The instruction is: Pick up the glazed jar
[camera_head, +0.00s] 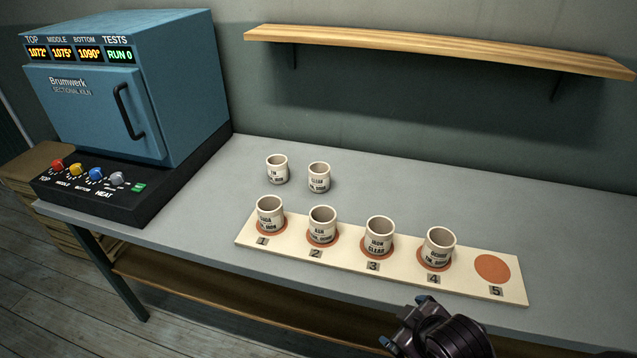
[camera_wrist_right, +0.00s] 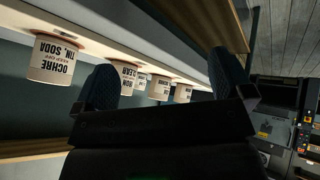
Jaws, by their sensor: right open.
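Several small cream jars with dark printed labels stand on the bench, and I cannot tell by finish which one is glazed. On the numbered board (camera_head: 345,274), jars stand on spots 1 (camera_head: 270,214), 2 (camera_head: 322,225), 3 (camera_head: 379,240) and 4 (camera_head: 438,249). Two more jars (camera_head: 277,169) (camera_head: 318,177) stand behind it. My right gripper (camera_head: 408,322) is at the bench's front edge, below the jar on spot 4. In the right wrist view its fingers (camera_wrist_right: 165,82) are apart and empty; a jar labelled ochre, tin, soda (camera_wrist_right: 52,60) is at the left, upside down. My left gripper is out of view.
Spot 5 (camera_head: 492,268) is a bare orange disc. A blue kiln (camera_head: 120,90) stands at the left with its door shut and a control panel (camera_head: 95,178) in front. An empty wooden shelf (camera_head: 430,47) hangs above. The bench behind the board's right half is clear.

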